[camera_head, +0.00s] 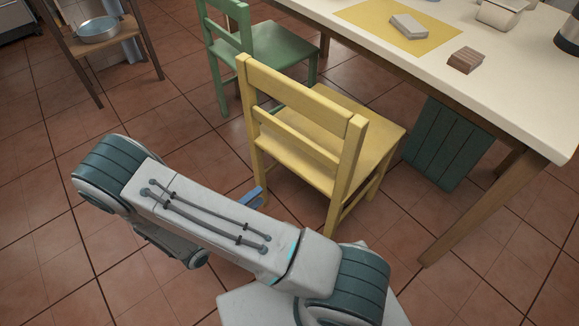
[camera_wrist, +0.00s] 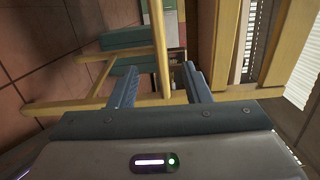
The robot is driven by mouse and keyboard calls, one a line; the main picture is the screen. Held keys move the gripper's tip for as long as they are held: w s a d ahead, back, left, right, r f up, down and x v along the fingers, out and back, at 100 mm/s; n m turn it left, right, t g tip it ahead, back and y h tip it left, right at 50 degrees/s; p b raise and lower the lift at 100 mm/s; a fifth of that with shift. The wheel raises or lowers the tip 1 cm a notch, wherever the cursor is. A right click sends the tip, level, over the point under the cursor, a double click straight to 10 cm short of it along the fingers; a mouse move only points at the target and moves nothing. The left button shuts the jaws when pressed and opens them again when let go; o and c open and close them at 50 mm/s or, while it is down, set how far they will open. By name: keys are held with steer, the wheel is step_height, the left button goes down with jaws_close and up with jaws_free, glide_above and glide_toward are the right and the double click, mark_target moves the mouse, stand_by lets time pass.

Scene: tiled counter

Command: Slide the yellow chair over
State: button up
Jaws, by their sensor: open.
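The yellow chair (camera_head: 292,88) stands upright on the tiled floor, its backrest toward me and its seat partly under the table. My arm crosses in front of its lower left side in the head view. Only a blue fingertip of my gripper (camera_head: 254,196) shows there, low beside the chair's near left leg. In the wrist view, my gripper (camera_wrist: 160,70) is open, its two blue fingers apart. Yellow chair bars (camera_wrist: 158,40) show between and around the fingers. I cannot tell whether the fingers touch them.
A green chair (camera_head: 268,45) stands behind to the left. The white-topped table (camera_head: 510,95) is at the right, with a dark green slatted panel (camera_head: 447,143) beneath it. A wooden stand (camera_head: 90,48) holding a metal bowl (camera_head: 97,30) is at the far left. Floor at left is clear.

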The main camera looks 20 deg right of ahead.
mark_target(290, 168)
steer(key=shift+n, duration=0.3)
steer(key=x, duration=1.6)
steer(key=shift+w+a+f, duration=0.1)
steer(key=shift+w+f, duration=0.05)
steer(key=shift+w, duration=0.1)
steer(key=shift+t, duration=0.3)
jaws_close()
